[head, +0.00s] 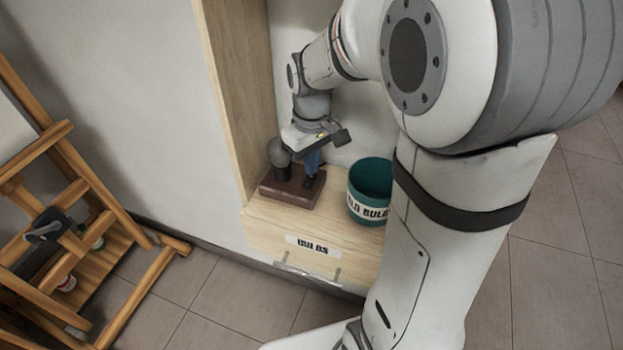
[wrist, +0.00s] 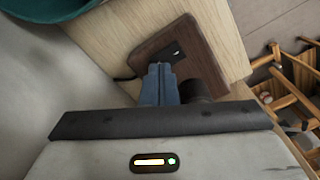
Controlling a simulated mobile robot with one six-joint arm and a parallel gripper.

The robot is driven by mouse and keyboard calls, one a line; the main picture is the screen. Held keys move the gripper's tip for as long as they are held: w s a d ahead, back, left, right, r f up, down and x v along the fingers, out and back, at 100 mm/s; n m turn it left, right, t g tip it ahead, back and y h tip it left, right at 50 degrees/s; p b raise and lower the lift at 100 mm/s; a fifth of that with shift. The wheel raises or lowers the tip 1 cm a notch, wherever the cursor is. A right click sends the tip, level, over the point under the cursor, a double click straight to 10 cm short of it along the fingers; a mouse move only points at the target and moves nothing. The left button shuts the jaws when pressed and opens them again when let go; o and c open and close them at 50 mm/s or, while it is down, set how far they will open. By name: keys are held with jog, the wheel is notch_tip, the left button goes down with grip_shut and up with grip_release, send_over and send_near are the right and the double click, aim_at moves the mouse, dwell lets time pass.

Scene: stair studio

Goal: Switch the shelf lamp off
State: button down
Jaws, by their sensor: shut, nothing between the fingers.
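The shelf lamp stands on the pale wooden shelf, with a brown wooden base (head: 290,191) and a dark grey, unlit-looking bulb (head: 278,153). In the wrist view its base (wrist: 208,62) carries a small dark switch plate (wrist: 174,52) with a light mark; its position cannot be read. A dark part of the lamp (wrist: 194,91) shows beside my fingers. My gripper (head: 310,176) points down over the right part of the base, right of the bulb. Its blue fingers (wrist: 160,72) are shut and empty, with tips close to the switch plate; contact cannot be told.
A teal bin (head: 369,190) lettered for old bulbs stands right of the lamp; its rim (wrist: 50,12) shows in the wrist view. The shelf's tall side panel (head: 232,90) is close on the left. A drawer labelled "BULBS" (head: 312,246) is below. A wooden easel (head: 75,190) stands left.

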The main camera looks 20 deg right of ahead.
jog(key=shift+f+b, duration=0.45)
jog(key=shift+f, duration=0.3)
jog(key=shift+r, duration=0.2)
notch_tip(320, 180, up, 7)
jog(key=p, duration=0.6)
jog(key=shift+f, duration=0.1)
dwell(0.5)
